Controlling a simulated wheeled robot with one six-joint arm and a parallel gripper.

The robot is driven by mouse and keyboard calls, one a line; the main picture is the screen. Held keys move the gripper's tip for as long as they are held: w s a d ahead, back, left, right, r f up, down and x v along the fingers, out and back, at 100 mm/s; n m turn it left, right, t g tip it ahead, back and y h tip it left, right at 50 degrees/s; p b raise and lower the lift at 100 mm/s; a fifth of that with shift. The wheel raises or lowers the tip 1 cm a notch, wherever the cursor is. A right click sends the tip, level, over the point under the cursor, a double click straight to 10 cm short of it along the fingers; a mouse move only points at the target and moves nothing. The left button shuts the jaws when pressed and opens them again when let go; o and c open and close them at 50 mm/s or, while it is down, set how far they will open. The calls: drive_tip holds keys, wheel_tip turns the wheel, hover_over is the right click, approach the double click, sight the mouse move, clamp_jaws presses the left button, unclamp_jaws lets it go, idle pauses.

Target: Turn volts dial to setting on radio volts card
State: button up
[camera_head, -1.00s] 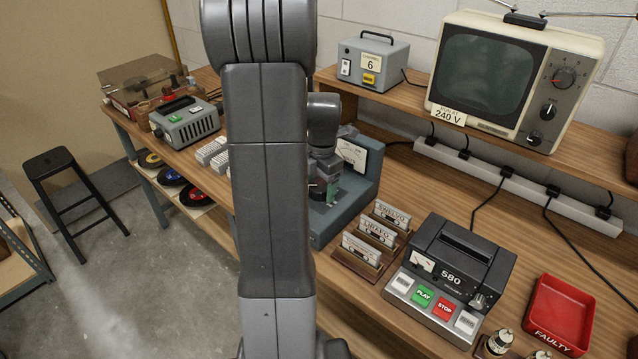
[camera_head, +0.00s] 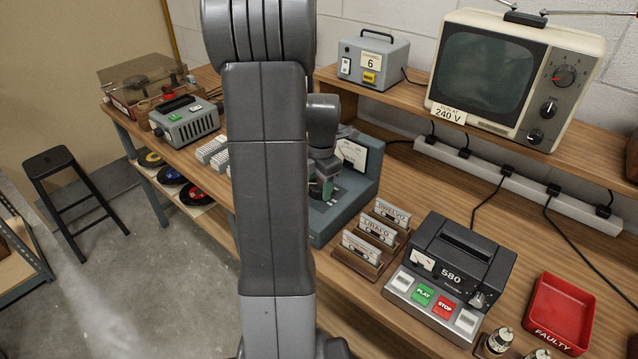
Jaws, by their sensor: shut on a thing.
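A blue-grey unit (camera_head: 362,192) with a white meter stands on the bench behind my arm. My gripper (camera_head: 325,197) points down onto the unit's sloping top and is shut at the spot of a control there, which I take to be the volts dial. The jaws and my arm hide the dial, so its pointer and setting cannot be read. A card reading "240 V" (camera_head: 449,115) is fixed to the lower left of the television (camera_head: 490,70). I cannot make out a card marked for a radio.
Cassettes in a wooden rack (camera_head: 368,262) and a black tape player (camera_head: 462,262) stand just right of the unit. A red "FAULTY" tray (camera_head: 560,312) is at the lower right. A grey box marked 6 (camera_head: 374,62) sits on the shelf.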

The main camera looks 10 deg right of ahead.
drive_tip(key=m+b, duration=0.1)
drive_tip(key=m, duration=0.4)
drive_tip(key=shift+w+a+m, duration=0.1)
drive_tip(key=shift+w+m, duration=0.05)
drive_tip(key=shift+m, duration=0.25)
drive_tip(key=m, duration=0.6)
drive_tip(key=shift+w+h, duration=0.2)
drive_tip(key=shift+h, duration=0.2)
drive_tip(key=m, duration=0.5)
drive_tip(key=shift+w+m, duration=0.1)
drive_tip(key=shift+m, duration=0.2)
drive_tip(key=m, duration=0.6)
drive_tip(key=shift+w+d+r+g, duration=0.1)
drive_tip(key=shift+d+g, duration=0.15)
drive_tip(key=shift+g, duration=0.15)
drive_tip(key=m, duration=0.6)
drive_tip(key=shift+d+m, duration=0.15)
drive_tip(key=shift+m, duration=0.25)
drive_tip(key=m, duration=0.5)
drive_tip(key=shift+d+g, duration=0.1)
drive_tip(key=shift+g, duration=0.3)
drive_tip(key=m, duration=0.6)
drive_tip(key=shift+s+d+m, duration=0.1)
drive_tip(key=shift+s+m, duration=0.1)
drive_tip(key=shift+m, duration=0.2)
drive_tip(key=shift+s+m+y+p, duration=0.15)
drive_tip(key=shift+m+y+p, duration=0.25)
drive_tip(key=shift+m, duration=2.1)
